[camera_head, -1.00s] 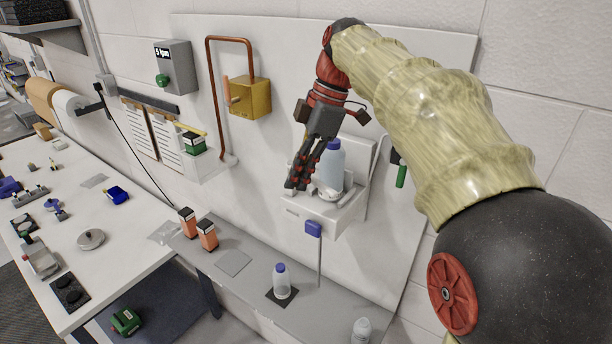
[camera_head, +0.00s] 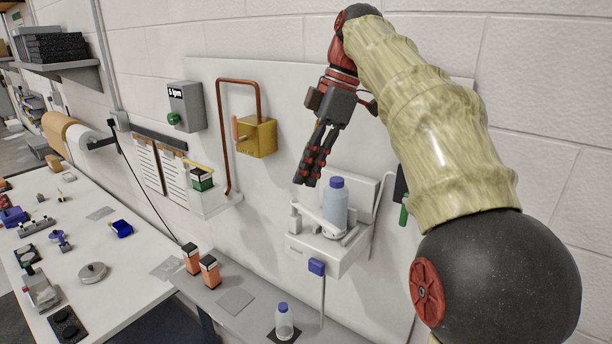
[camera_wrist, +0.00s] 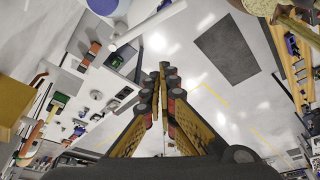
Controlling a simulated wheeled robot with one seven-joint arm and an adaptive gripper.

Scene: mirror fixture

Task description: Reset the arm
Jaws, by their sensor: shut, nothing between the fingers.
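My gripper (camera_head: 305,182) is shut and empty in the head view. It points down in front of the white wall panel, above and left of a blue-capped bottle. In the wrist view my gripper's fingers (camera_wrist: 164,72) are close together in the middle, with nothing between them. The blue-capped bottle (camera_head: 335,205) stands upright on a white wall-mounted device (camera_head: 325,257). The fingers look apart from both.
A copper pipe (camera_head: 221,140) and a brass box (camera_head: 262,138) are on the panel left of my gripper. A grey switch box (camera_head: 187,105) is further left. A white bench (camera_head: 130,265) holds several parts.

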